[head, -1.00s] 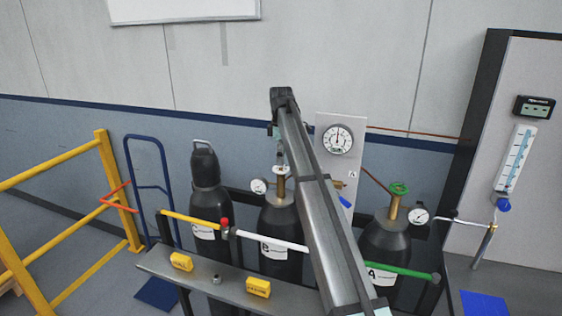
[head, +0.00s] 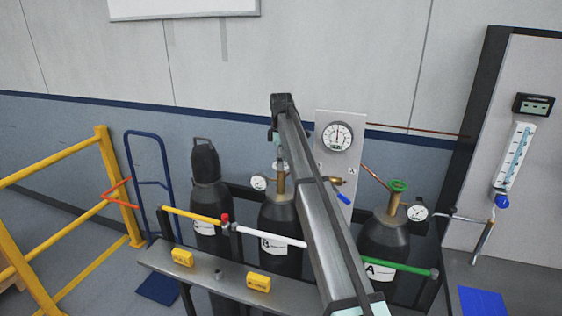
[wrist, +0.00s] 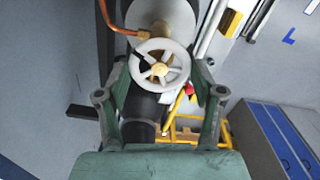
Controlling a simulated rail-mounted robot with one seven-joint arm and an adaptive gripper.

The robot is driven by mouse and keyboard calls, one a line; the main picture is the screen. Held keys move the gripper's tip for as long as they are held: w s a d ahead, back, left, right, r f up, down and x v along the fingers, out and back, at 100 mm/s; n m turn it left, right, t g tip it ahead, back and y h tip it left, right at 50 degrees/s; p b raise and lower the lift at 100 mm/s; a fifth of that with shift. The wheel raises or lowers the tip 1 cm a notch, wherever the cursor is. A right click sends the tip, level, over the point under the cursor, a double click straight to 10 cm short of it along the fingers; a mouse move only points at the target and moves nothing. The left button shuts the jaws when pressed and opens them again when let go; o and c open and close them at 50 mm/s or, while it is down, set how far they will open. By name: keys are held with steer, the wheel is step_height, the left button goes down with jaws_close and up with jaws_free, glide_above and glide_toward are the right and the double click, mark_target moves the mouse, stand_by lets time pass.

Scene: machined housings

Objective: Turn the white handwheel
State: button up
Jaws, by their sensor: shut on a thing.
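The white handwheel (wrist: 177,57) is a spoked ring with a brass hub, seen face-on in the wrist view. It sits on top of the middle gas cylinder, marked B (head: 281,213). My gripper (wrist: 160,72) is shut on the handwheel, with one green-grey finger on each side of its rim. In the head view my gripper (head: 278,151) comes down from above onto the brass valve, and the handwheel (head: 281,165) shows only as a small pale patch there. My arm hides part of the cylinder's right side.
A cylinder with a green handwheel (head: 398,186) stands to the right, and a capped cylinder (head: 206,180) to the left. A small gauge (head: 259,183) and a gauge panel (head: 338,170) are close by. A bench (head: 205,270) and coloured bar lie in front.

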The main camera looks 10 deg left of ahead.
steer(key=shift+f, duration=0.1)
steer(key=m+b, duration=0.1)
steer(key=m, duration=0.2)
steer(key=shift+m, duration=0.4)
steer(key=m+b, duration=0.1)
steer(key=m, duration=0.2)
steer(key=shift+m, duration=0.4)
steer(key=m+b, duration=0.1)
steer(key=m, duration=0.9)
steer(key=shift+s+m, duration=0.1)
steer(key=shift+m, duration=0.3)
steer(key=m, duration=0.3)
steer(key=shift+m+b, duration=0.3)
steer(key=shift+b, duration=0.1)
steer(key=m, duration=0.4)
steer(key=shift+m, duration=1.9)
